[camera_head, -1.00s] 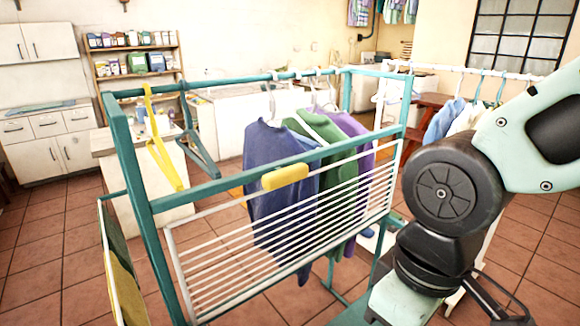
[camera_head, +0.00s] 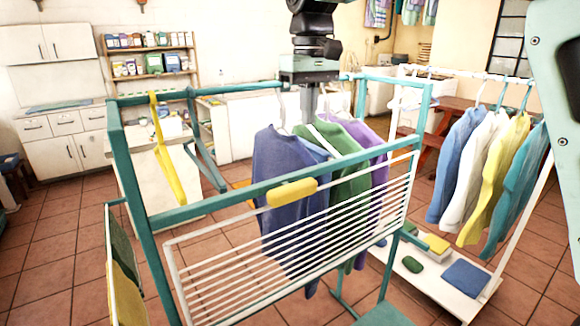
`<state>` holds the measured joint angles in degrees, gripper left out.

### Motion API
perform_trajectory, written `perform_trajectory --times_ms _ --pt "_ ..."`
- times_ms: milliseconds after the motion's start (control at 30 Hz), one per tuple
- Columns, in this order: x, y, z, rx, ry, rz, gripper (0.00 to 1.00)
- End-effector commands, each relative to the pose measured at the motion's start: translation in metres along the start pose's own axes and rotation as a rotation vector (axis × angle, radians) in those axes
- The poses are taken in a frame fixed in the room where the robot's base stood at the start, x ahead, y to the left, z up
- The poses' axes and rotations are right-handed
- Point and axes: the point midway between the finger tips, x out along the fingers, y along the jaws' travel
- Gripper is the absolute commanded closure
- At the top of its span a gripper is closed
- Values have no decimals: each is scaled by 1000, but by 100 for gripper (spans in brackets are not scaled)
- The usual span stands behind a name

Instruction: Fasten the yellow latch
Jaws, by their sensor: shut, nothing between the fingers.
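The yellow latch (camera_head: 292,192) is a short rounded bar lying along the front teal rail of the drying frame (camera_head: 222,196). It sits at the top edge of a white barred panel (camera_head: 300,246), which hangs at a tilt below that rail. Whether the latch grips the panel is too small to tell. My gripper (camera_head: 309,112) points straight down above and behind the latch, apart from it. Its fingers are together and hold nothing. Their tips show in front of the hanging clothes.
A dark blue garment (camera_head: 285,185), a green one (camera_head: 350,185) and a purple one hang inside the frame. A yellow hanger (camera_head: 165,160) hangs at left. A white rack (camera_head: 450,275) with clothes and folded cloths stands at right.

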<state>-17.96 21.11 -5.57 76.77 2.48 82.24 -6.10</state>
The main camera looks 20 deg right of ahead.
Motion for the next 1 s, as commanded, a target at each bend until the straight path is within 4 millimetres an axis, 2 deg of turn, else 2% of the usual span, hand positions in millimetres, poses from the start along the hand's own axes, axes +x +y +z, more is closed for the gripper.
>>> perform_trajectory --times_ms 100,333,567,767,1000 --pt "-4 6 -4 9 -2 8 100" --pt "-5 7 -4 10 -2 9 100" --pt "1 7 -4 9 -1 8 100" --pt "30 6 -3 9 -6 7 100" --pt "80 7 -3 9 -6 8 100"
